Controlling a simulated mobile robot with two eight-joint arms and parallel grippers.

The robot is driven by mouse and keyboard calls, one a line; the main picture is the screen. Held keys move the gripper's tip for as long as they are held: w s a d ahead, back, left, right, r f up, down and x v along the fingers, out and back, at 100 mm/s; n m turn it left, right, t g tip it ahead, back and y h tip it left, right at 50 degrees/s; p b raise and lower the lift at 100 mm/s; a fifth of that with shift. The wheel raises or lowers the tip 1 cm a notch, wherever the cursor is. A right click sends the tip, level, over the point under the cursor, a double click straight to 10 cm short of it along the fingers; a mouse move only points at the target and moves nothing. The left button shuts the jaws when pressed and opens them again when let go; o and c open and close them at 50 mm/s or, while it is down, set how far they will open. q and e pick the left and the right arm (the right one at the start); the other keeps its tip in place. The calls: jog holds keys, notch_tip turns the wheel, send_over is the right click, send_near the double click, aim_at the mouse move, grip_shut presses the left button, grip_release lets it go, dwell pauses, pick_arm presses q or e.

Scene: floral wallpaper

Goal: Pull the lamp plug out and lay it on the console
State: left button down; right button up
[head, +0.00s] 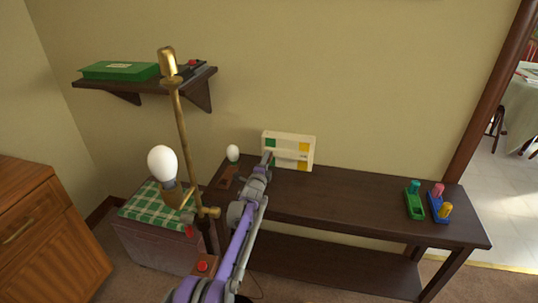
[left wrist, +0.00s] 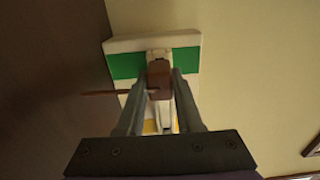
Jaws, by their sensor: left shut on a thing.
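A white panel with green and yellow squares (head: 301,150) stands upright at the back of the dark console (head: 345,200); it also fills the middle of the left wrist view (left wrist: 188,65). My left gripper (head: 268,157) is in front of the panel's left half. In the left wrist view its fingers (left wrist: 160,90) are shut on a brown plug (left wrist: 160,76), with a thin brown cord (left wrist: 105,93) running left. The plug is in front of the green band; I cannot tell how far it sits in the panel. My right gripper is not in view.
A brass lamp (head: 181,125) with a white bulb (head: 162,162) stands left of my arm. A small bulb on a brown base (head: 228,179) is at the console's left end. Green and blue peg blocks (head: 414,203) stand at its right end. The console's middle is clear.

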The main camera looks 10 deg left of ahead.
pick_arm(q)
jog(key=shift+s+a+r+p, duration=0.1)
jog(key=shift+s+p, duration=0.45)
jog(key=shift+s, duration=0.05)
jog(key=shift+s+p, duration=0.4)
jog(key=shift+s, duration=0.75)
